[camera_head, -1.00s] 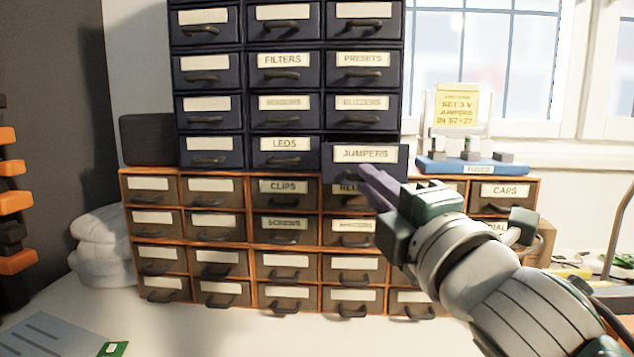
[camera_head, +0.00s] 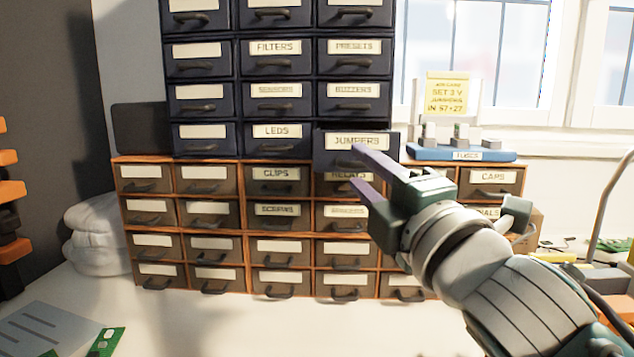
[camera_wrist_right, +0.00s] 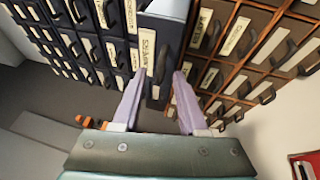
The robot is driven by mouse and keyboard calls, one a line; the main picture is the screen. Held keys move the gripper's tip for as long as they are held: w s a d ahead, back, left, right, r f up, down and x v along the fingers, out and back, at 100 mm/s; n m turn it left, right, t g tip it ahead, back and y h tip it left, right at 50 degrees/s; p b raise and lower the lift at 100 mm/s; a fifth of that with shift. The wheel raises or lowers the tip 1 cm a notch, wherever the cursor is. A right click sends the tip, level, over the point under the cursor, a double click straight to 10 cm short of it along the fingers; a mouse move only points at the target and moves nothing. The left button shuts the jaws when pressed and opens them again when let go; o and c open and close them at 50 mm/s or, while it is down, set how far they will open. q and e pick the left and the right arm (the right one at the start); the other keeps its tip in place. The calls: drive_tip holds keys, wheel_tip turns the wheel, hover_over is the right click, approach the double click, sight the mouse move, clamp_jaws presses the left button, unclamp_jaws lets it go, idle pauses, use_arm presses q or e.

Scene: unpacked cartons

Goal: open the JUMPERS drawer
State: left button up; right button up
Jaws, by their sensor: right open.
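The JUMPERS drawer (camera_head: 334,146) is in the bottom row of the dark blue cabinet, in its right column. It stands out past the drawers beside it, so it is partly open. My right gripper (camera_head: 358,167) is at its front, with its two purple fingers apart. In the right wrist view the drawer (camera_wrist_right: 147,52) shows with its label, and the open fingers (camera_wrist_right: 160,92) lie either side of its lower front. The drawer's handle is mostly hidden behind a finger in the head view. My left gripper is not in view.
Below is an orange-framed cabinet (camera_head: 247,232) of brown drawers, with the RELAYS drawer (camera_head: 345,182) right under JUMPERS. A blue FUSES tray (camera_head: 460,153) and a yellow note (camera_head: 446,94) stand to the right. The white bench top in front is mostly clear.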

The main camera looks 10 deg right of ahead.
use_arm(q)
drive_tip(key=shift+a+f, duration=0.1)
use_arm(e)
drive_tip(key=v, duration=0.9)
drive_tip(key=shift+s, duration=0.25)
drive_tip(key=s+d+m+g+h+p, duration=0.4)
drive_tip(key=s+d+m+g+p, duration=0.3)
drive_tip(key=m+p, duration=0.5)
drive_tip(key=s+a+r+m+g+y+p, duration=0.1)
drive_tip(key=s+a+m+g+p, duration=0.15)
drive_tip(key=s+g+p, duration=0.4)
drive_tip(key=s+a+r+m+g+y+p, duration=0.1)
drive_tip(key=s+a+r+m+g+p, duration=0.2)
drive_tip(key=s, duration=0.6)
use_arm(q)
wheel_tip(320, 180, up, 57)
drive_tip(key=p, duration=3.5)
drive_tip(key=shift+p, duration=0.3)
use_arm(e)
wheel_tip(320, 180, up, 35)
drive_tip(key=shift+w+d+m, duration=0.15)
drive_tip(key=shift+d+m, duration=0.2)
drive_tip(key=shift+d, duration=0.1)
